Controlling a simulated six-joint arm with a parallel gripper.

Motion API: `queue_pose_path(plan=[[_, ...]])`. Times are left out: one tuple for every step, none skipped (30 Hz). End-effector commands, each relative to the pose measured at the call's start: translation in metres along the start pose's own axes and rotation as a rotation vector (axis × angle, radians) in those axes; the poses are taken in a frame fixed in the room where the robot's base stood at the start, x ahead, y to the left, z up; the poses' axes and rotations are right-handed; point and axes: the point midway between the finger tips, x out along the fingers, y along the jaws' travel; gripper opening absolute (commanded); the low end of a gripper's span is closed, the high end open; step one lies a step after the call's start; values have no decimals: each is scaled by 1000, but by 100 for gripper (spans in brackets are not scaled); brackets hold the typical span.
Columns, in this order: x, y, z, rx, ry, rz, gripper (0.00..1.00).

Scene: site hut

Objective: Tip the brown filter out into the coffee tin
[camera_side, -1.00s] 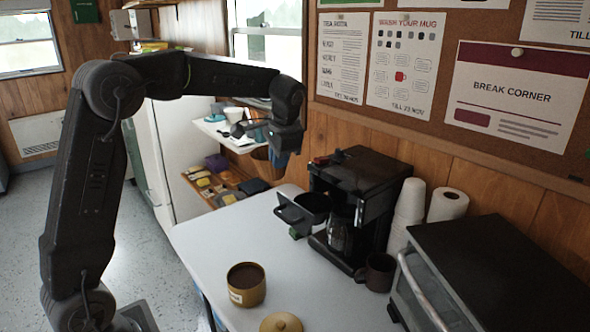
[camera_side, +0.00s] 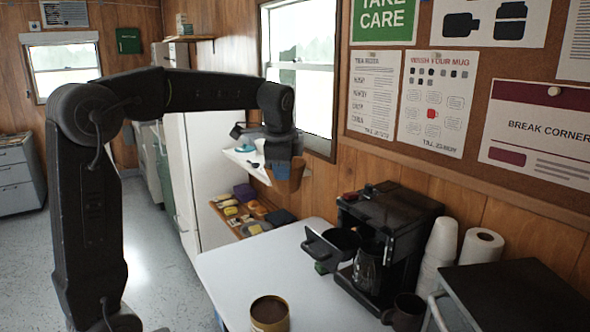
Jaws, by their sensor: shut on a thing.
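My gripper (camera_side: 280,150) hangs jaws-down in the air at the end of my arm, beyond the far end of the white table. Its jaws are shut, and a brown shape (camera_side: 293,182) that looks like the brown filter shows right at them. The jaws and dark background hide part of this shape, so its tilt and the exact grasp are unclear. The coffee tin (camera_side: 270,312), a round yellow-brown tin, stands open on the table near the bottom edge, with dark brown contents. It is well apart from my gripper, nearer the camera.
A black coffee machine (camera_side: 400,215) stands on the table (camera_side: 240,270) against the wall, its basket (camera_side: 325,247) swung out and a glass jug below. A dark mug (camera_side: 405,312), white cups (camera_side: 440,245), a paper roll and an oven stand to its right. The table's left part is clear.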

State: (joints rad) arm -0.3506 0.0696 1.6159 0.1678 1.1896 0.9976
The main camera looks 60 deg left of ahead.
Motion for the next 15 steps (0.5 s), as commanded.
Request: queue_pose_path(plan=[[-2,4,8,57,21,-1,0],[-3,6,12,101,35,-2,0],[-4,9,17,158,53,-2,0],[-5,11,20,200,68,-1,0],[-6,13,24,243,81,-3,0],[-7,17,28,298,99,-2,0],[-8,19,32,339,113,-1,0],[-8,21,35,381,126,-1,0],[-9,25,39,437,143,-1,0],[-10,27,42,478,158,-2,0],[-11,30,45,520,170,-2,0],[-11,33,49,573,188,-1,0],[-12,36,51,614,201,-1,0],[-13,38,54,653,214,-1,0],[-13,42,57,706,230,0,0]])
